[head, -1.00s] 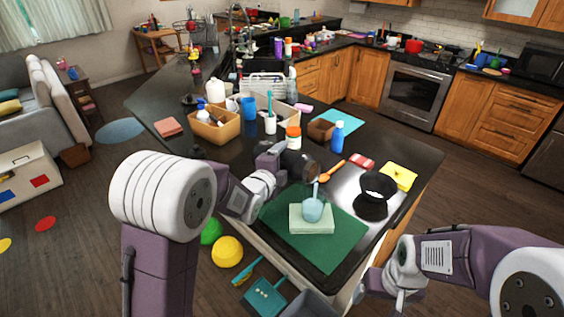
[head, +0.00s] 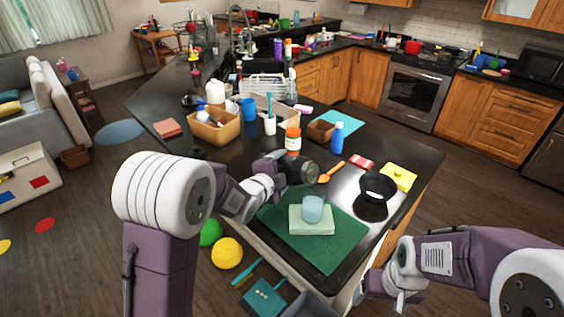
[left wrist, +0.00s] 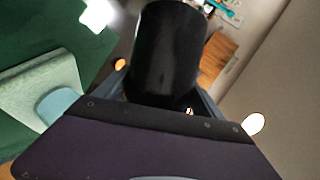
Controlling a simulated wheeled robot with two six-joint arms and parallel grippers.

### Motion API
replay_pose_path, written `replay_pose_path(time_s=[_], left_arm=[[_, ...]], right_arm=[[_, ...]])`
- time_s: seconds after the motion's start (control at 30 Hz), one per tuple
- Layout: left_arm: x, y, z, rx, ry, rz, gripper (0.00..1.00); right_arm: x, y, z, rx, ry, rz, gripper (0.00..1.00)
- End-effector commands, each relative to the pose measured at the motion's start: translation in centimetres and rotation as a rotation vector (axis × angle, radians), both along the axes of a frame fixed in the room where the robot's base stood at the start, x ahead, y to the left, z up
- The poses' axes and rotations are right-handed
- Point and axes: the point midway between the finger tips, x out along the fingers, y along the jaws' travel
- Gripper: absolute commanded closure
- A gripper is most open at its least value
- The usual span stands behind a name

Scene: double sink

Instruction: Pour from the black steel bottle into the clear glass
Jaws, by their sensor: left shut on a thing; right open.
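The black steel bottle (head: 303,172) is held by my left gripper (head: 284,168) above the counter, up and left of the glass. It is tilted, with a round end toward the camera. In the left wrist view the bottle (left wrist: 168,50) is large and dark between the fingers. The clear glass (head: 313,208) looks pale blue and stands upright on a pale green block (head: 304,226). The glass also shows in the left wrist view (left wrist: 58,104), apart from the bottle. My right gripper (head: 385,292) is open and empty, low beyond the counter's front edge.
The block rests on a dark green mat (head: 330,252) at the counter edge. Nearby stand an orange jar (head: 293,140), a blue bottle (head: 337,137), an orange spoon (head: 331,173) and a black bowl (head: 377,188). A yellow item (head: 398,177) lies at the right.

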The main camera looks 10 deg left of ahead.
Motion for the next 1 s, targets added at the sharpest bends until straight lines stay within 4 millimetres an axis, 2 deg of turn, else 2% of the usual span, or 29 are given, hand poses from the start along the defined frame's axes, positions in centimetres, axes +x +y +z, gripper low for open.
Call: replay_pose_path(time_s=[0.03, 0.13, 0.33, 0.43, 1.0], left_arm=[[0.1, 0.0, 0.0, -0.046, 0.026, 0.001, 0.94], [0.0, -0.1, -1.0, -0.135, 0.082, 0.000, 0.94], [-0.1, -0.3, -1.9, -0.194, 0.117, 0.000, 0.94], [-0.1, -0.3, -1.4, -0.207, 0.125, 0.000, 0.94], [0.0, -0.2, 1.0, -0.476, 0.301, 0.000, 0.94]], right_arm=[[0.0, 0.0, 0.8, 0.000, 0.000, 0.000, 0.19], [0.0, 0.0, 1.4, 0.000, 0.000, 0.000, 0.19], [0.0, 0.0, 1.5, 0.000, 0.000, 0.000, 0.19], [0.0, 0.0, 2.3, 0.000, 0.000, 0.000, 0.19], [0.0, 0.0, 10.1, 0.000, 0.000, 0.000, 0.19]])
